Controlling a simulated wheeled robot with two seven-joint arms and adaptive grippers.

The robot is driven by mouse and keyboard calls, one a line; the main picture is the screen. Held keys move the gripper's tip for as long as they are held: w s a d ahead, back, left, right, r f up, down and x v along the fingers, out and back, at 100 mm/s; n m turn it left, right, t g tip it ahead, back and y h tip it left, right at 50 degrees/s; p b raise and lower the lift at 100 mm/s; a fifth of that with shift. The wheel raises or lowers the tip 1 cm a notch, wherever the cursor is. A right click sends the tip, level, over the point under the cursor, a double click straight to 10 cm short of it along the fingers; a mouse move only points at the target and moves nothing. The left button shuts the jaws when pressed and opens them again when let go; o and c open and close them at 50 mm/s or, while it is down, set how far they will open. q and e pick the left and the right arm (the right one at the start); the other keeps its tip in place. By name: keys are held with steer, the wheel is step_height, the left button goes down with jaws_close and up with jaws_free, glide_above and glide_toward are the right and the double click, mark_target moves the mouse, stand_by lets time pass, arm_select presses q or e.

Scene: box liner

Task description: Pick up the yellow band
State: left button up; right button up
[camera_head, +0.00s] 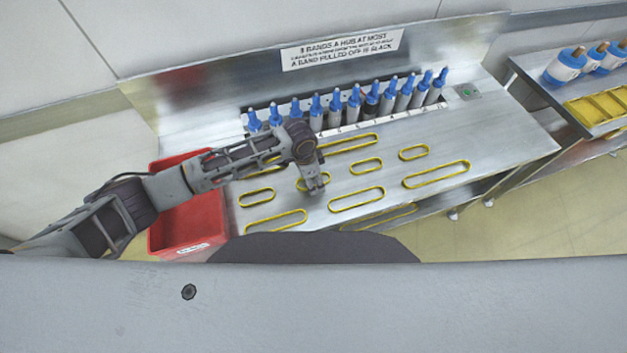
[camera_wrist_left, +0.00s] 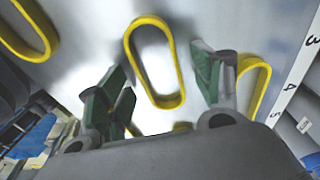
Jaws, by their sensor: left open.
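Several yellow bands lie flat on the metal table, some short and some long. My left gripper (camera_head: 314,189) hangs over one short yellow band (camera_head: 327,181), hiding part of it. In the left wrist view the open left gripper (camera_wrist_left: 158,66) has green-padded fingers, one on each side of a yellow band (camera_wrist_left: 136,70), which shows in the gap between them. I cannot tell how high the fingertips are above the table. Nothing is held. Other bands lie around it, such as a long one (camera_head: 357,205) in front. My right gripper is not in view.
A row of blue-topped hubs (camera_head: 335,105) stands along the back of the table (camera_head: 500,135), below a sign (camera_head: 342,50). A red bin (camera_head: 185,220) is at the left. A side table at the right holds blue-and-white containers (camera_head: 565,67) and a yellow tray (camera_head: 600,106).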

arm_select(q)
steer(key=shift+c, duration=0.2)
steer(key=c, duration=0.9)
steer(key=shift+o, duration=0.2)
steer(key=shift+r, duration=0.1)
step_height(320, 180, up, 10)
steer(key=shift+b, duration=0.35)
